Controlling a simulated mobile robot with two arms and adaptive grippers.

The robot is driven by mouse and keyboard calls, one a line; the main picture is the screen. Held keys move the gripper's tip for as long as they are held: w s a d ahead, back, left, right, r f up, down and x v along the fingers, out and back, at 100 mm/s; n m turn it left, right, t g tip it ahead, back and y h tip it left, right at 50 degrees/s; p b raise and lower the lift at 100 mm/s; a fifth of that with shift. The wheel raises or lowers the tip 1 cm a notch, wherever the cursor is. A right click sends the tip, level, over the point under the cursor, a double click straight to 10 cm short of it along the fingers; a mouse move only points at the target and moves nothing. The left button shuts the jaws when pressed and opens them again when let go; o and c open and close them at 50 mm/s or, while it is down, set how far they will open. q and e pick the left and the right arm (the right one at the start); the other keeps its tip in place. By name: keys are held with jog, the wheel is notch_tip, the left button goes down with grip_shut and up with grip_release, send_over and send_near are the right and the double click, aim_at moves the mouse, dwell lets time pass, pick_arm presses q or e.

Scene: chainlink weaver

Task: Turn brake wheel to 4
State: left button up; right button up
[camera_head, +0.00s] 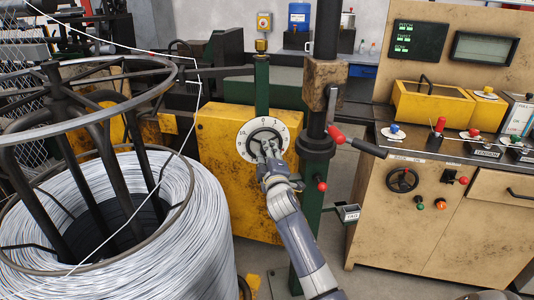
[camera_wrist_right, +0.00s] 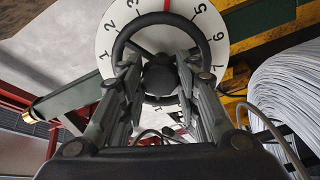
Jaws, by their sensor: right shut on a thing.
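The brake wheel (camera_head: 263,130) is a dark ring with a hub, set in front of a white numbered dial (camera_head: 241,144) on a yellow box (camera_head: 218,170). My right gripper (camera_head: 269,152) reaches it from below and is shut on it. In the right wrist view, the wheel (camera_wrist_right: 165,18) fills the upper middle, and the gripper fingers (camera_wrist_right: 160,72) lie on both sides of its hub. The dial (camera_wrist_right: 110,38) shows 1, 2, 3 on the left and 5, 6 on the right. A red mark sits at the top between 3 and 5. My left gripper is out of view.
A large wire coil (camera_head: 190,235) on a dark reel stands at the left. A dark post (camera_head: 317,110) with a red-handled lever (camera_head: 355,143) rises just right of the wheel. A control bench (camera_head: 410,240) with knobs and a small handwheel (camera_head: 402,180) stands at the right.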

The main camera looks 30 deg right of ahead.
jog(key=o, duration=1.1)
jog(key=shift+d, duration=0.1)
jog(key=shift+s, duration=0.1)
jog(key=v, duration=1.2)
